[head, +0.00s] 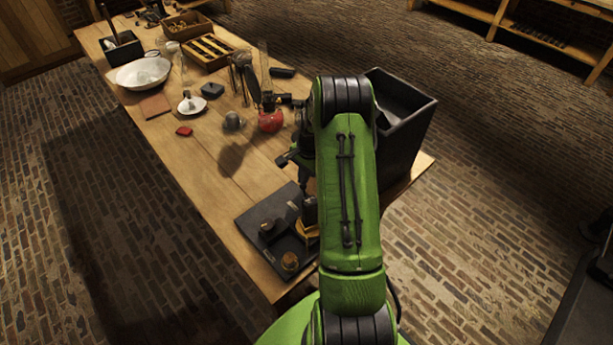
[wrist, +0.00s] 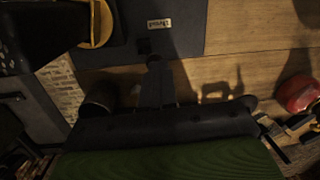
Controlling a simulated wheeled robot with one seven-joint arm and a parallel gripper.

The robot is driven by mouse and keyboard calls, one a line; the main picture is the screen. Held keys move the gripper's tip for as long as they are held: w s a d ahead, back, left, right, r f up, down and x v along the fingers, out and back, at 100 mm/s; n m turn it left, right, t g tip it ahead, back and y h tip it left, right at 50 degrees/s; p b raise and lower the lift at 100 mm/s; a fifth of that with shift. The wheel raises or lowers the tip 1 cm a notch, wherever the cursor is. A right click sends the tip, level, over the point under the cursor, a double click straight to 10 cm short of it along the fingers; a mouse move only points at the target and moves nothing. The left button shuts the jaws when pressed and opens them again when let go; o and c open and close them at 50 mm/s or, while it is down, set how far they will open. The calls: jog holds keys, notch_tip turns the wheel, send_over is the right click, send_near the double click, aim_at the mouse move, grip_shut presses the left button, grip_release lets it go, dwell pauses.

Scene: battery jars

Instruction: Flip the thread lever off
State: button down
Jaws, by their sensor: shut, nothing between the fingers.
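A dark board (head: 255,217) lies at the near end of the wooden table in the head view. It also fills the top middle of the wrist view (wrist: 188,42). A small pale label (wrist: 154,22) on it seems to read "Thread", upside down. A small dark piece (wrist: 146,46) sits by the label at the board's edge; I cannot tell whether it is the lever or which way it is set. My gripper (wrist: 153,62) is shut and empty, its fingers reaching towards that piece. Contact cannot be told. In the head view my arm hides most of it.
A brass knob (head: 290,261) and a dark round part (head: 272,230) stand on the board. A yellow-and-black device (wrist: 100,25) is close by. A tall black box (head: 408,130) stands right of my arm; a red-based lamp (head: 270,121) is further back.

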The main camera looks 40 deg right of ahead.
jog(key=shift+w+f, duration=0.25)
jog(key=shift+f, duration=0.05)
jog(key=shift+s, duration=0.1)
jog(key=shift+r, duration=0.15)
jog(key=shift+r+p, duration=0.45)
jog(key=shift+r, duration=0.3)
jog(key=shift+r, duration=0.1)
jog(key=shift+d+r+p, duration=0.1)
jog(key=shift+r+p, duration=0.2)
jog(key=s+d+r+p, duration=0.1)
jog(key=s+r, duration=0.2)
jog(key=r, duration=0.9)
jog(key=shift+s+d, duration=0.2)
